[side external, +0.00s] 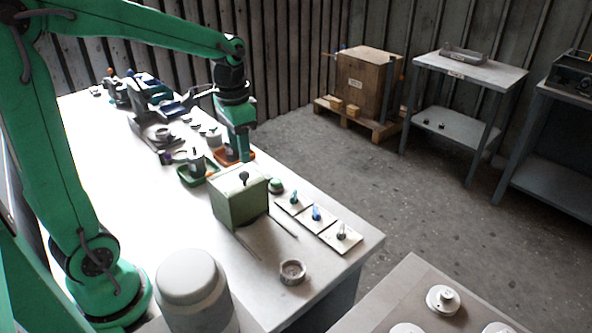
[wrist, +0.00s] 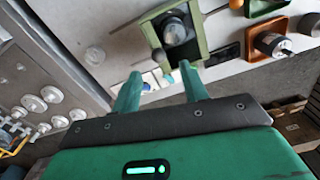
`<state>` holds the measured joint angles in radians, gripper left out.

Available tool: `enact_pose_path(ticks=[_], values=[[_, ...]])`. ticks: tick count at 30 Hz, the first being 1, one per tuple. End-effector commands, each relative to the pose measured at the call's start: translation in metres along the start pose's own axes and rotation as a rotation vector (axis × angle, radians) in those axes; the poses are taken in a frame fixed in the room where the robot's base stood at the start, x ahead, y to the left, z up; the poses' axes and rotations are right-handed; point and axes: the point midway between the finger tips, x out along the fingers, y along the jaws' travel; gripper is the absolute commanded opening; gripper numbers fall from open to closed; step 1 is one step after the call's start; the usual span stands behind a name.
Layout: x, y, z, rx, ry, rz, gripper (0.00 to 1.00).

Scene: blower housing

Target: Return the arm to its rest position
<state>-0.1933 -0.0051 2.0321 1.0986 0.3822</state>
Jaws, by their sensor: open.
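My gripper (side external: 243,157) hangs pointing down over the long white workbench (side external: 110,150), behind the green box (side external: 238,203) in the side external view. Its tips appear just above or beside the orange tray (side external: 222,154); I cannot tell the exact gap. In the wrist view my gripper (wrist: 158,82) shows two green fingers spread apart with nothing between them.
Small plates with knobs (side external: 316,215), a ring (side external: 292,272) and a grey canister (side external: 192,285) stand near the front. Several parts crowd the bench's far end. A second table (side external: 400,290) with white discs stands at lower right.

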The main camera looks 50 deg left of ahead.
Motion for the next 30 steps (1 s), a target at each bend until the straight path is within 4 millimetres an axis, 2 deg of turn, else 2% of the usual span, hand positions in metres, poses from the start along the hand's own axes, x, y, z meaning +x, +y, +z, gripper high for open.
enact_pose_path(ticks=[8,16,30], values=[[-0.020,0.020,0.018,-0.031,0.086,-0.029,0.44],[-0.038,0.046,0.046,-0.083,0.214,-0.053,0.44],[-0.047,0.082,0.093,-0.166,0.429,-0.050,0.44]])
